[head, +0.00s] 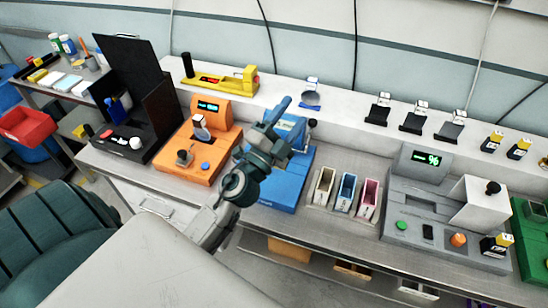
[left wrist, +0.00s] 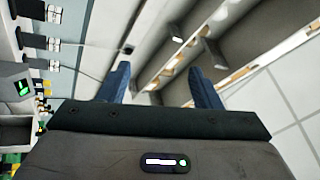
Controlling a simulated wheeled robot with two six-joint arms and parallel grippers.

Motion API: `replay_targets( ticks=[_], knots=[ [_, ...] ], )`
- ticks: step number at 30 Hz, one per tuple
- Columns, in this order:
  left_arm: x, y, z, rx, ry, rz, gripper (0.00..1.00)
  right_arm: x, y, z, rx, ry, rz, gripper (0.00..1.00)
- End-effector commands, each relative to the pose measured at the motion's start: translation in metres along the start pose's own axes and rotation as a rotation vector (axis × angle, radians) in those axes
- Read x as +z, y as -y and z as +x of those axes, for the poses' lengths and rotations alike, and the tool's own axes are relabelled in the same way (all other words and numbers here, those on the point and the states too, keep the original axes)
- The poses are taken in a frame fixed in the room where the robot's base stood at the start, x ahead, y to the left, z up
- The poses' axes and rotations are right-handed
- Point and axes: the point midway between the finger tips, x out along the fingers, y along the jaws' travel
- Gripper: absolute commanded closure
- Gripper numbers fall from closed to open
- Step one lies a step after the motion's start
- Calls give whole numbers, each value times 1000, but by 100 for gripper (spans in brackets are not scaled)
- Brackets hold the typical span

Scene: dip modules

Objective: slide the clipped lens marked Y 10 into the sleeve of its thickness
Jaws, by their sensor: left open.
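A clear lens with a white clip (head: 201,130) stands on the orange device. Another clipped lens (head: 310,97), bluish, is on the white ledge behind my left gripper. Their markings are too small to read, so I cannot tell which is Y 10. Three open-topped sleeves stand on the bench: cream (head: 323,187), blue (head: 346,192) and pink (head: 368,198). Any thickness marks on them are unreadable. My left gripper (head: 289,118) is above the blue machine, in front of the bluish lens. In the left wrist view its fingers (left wrist: 165,88) are apart with nothing between them. My right gripper is out of view.
The orange device (head: 215,150) and blue machine (head: 283,190) stand left of the sleeves. A grey machine (head: 412,205) with a display stands to their right. Black stands with white tags (head: 415,121) and a yellow device (head: 222,79) are on the ledge. A black box stands far left.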

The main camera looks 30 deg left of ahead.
Motion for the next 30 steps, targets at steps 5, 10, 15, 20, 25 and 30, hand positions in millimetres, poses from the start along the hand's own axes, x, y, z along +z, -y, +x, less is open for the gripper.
replay_targets(
  ticks=[5, 10, 15, 20, 25, 30],
  knots=[
    [-63, -7, 24, 44, -393, 321, 42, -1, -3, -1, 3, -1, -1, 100],
    [-88, -46, 26, 217, -692, 636, 42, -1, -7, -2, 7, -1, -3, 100],
    [-64, -89, 21, 511, -885, 933, 42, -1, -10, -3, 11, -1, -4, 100],
    [-6, -108, 13, 883, -940, 1162, 42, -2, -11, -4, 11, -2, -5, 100],
    [61, -94, 0, 1298, -863, 1293, 42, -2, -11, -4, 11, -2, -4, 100],
    [99, -70, -12, 1571, -747, 1314, 42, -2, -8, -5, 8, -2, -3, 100]
  ],
)
